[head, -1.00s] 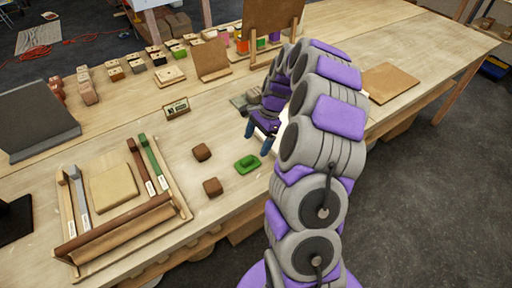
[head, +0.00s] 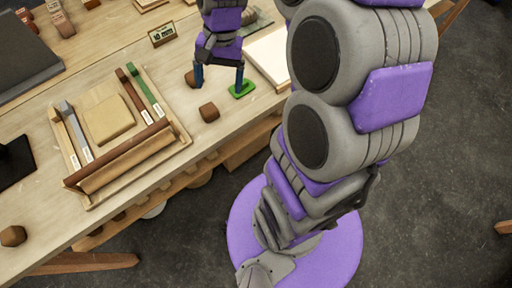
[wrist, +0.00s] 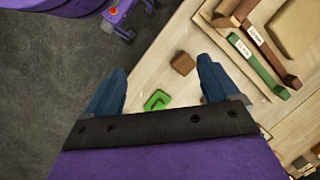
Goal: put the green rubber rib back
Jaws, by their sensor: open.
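A small green piece, which looks like the green rubber rib (head: 242,90), lies on the table near its front edge in the head view. In the wrist view the green piece (wrist: 157,100) shows a notched shape between my fingers, nearer the left one. My gripper (head: 219,83) is open and points down above the table. Its right fingertip appears at the green piece in the head view; I cannot tell whether they touch. The fingers, blue in the wrist view (wrist: 162,72), hold nothing.
Brown blocks (head: 209,112) lie close to the gripper; one shows between the fingertips in the wrist view (wrist: 183,63). A wooden tray (head: 184,138) at left holds a tan slab and several strips, one green (head: 145,89). A "10 mm" sign (head: 162,34) stands behind.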

